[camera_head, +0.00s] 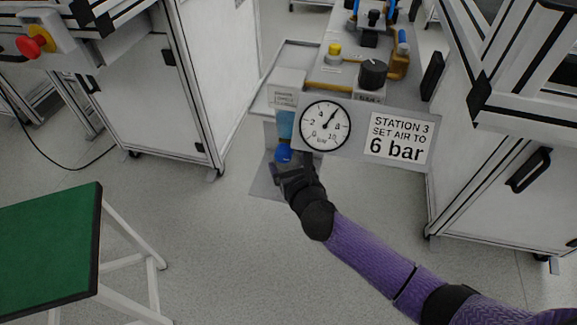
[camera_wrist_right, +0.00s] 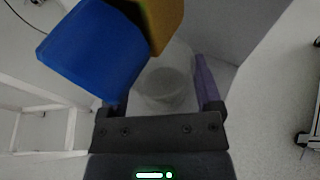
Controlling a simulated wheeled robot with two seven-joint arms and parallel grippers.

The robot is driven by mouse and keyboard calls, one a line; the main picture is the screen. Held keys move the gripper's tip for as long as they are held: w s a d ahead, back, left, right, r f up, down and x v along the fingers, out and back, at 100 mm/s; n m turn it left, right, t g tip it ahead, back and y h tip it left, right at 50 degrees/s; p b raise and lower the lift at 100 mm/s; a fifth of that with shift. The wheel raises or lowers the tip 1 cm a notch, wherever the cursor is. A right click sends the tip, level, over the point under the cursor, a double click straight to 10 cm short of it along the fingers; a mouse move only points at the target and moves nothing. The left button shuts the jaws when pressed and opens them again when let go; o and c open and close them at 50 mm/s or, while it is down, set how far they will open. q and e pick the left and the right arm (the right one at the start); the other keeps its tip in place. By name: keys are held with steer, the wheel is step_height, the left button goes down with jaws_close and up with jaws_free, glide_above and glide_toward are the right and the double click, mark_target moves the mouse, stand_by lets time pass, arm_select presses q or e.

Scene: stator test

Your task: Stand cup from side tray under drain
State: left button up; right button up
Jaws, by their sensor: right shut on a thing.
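My right gripper (camera_head: 290,178) reaches below the front of the station. In the right wrist view it is shut on a clear, pale cup (camera_wrist_right: 165,88), which shows between its fingers. The cup's lower part is hidden by the gripper body. A blue drain part (camera_head: 284,153) hangs under a light-blue bowl (camera_head: 285,125), just above the gripper. In the wrist view a large blue block (camera_wrist_right: 95,50), with a yellow-brown part beside it, overlaps the cup's left edge. I cannot tell whether the cup is directly under the drain. My left gripper is not in view.
A pressure gauge (camera_head: 325,125) and a "6 bar" sign (camera_head: 398,137) face me on the station. A black knob (camera_head: 373,74) and a yellow button (camera_head: 334,51) are on top. White cabinets flank it. A green-topped table (camera_head: 50,245) stands at lower left. Floor between is clear.

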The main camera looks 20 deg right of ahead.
steer(key=shift+f, duration=0.15)
steer(key=o, duration=1)
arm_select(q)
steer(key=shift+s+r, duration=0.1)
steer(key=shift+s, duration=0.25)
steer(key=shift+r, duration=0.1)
arm_select(e)
steer(key=shift+r, duration=0.2)
steer(key=shift+s+r+p, duration=0.2)
steer(key=shift+s+p, duration=0.05)
steer(key=shift+p, duration=0.05)
arm_select(q)
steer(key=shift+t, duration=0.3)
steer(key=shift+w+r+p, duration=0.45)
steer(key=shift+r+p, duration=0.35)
steer(key=shift+p, duration=0.1)
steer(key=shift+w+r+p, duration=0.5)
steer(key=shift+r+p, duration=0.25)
steer(key=shift+p, duration=0.1)
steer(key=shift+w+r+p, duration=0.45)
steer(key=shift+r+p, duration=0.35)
steer(key=shift+p, duration=0.1)
arm_select(e)
steer(key=v, duration=1.1)
steer(key=shift+s, duration=0.25)
